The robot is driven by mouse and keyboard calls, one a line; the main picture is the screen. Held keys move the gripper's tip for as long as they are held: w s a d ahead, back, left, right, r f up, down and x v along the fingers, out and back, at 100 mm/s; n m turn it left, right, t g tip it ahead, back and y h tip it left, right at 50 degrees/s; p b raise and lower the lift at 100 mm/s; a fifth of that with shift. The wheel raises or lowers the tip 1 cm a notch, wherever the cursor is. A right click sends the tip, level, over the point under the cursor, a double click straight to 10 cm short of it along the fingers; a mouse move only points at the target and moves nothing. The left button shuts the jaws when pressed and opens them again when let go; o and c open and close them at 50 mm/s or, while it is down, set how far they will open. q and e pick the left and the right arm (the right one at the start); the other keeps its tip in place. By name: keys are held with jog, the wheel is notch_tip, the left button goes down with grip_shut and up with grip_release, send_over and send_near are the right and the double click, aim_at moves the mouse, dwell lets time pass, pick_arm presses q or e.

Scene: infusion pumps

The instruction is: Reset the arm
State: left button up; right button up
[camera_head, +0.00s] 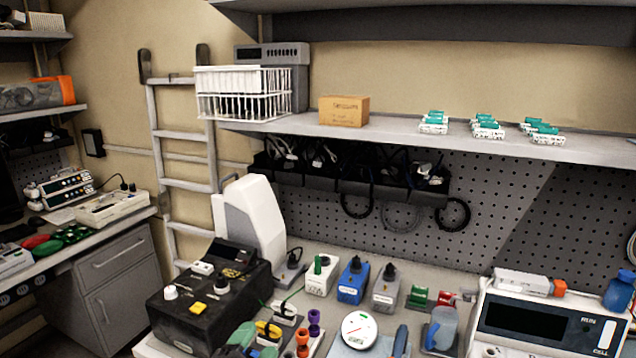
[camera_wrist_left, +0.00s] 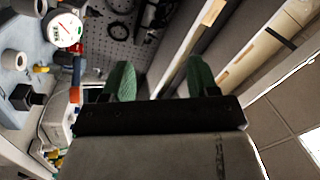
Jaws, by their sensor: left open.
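My left gripper (camera_head: 248,343) shows only in part at the bottom edge of the head view, where its green fingertips appear among small items on the bench. In the left wrist view my left gripper (camera_wrist_left: 160,80) has its two green fingers spread wide, with nothing between them. Beyond the fingers are the pegboard and the shelf edge. My right gripper is in neither view.
The bench holds a black box (camera_head: 212,302), a white dial (camera_head: 358,330), blue and grey blocks and a clear jug (camera_head: 441,328). A white device (camera_head: 545,325) stands at right. The shelf (camera_head: 400,133) overhangs the bench's back.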

pick_arm(q)
jog(key=s+a+f+n+g+y, duration=0.3)
jog(key=s+a+f+n+y, duration=0.3)
jog(key=f+n, duration=0.15)
jog(key=s+a+f+n+g, duration=0.1)
jog(key=s+f+n+g, duration=0.2)
jog(key=s, duration=0.5)
jog(key=s+a+f+n+g, duration=0.2)
jog(key=s+f+g, duration=0.1)
jog(key=s+g, duration=0.3)
jog(key=s+a+f+n+g, duration=0.1)
jog(key=s+f+n+g, duration=0.15)
jog(key=s, duration=0.65)
notch_tip(320, 180, down, 26)
jog(key=m+g, duration=0.1)
jog(key=g, duration=0.1)
jog(key=s+a+f+g, duration=0.1)
jog(key=s+a+f, duration=0.1)
jog(key=s+f, duration=1.4)
jog(key=shift+a+f+y, duration=0.4)
jog(key=shift+f, duration=0.1)
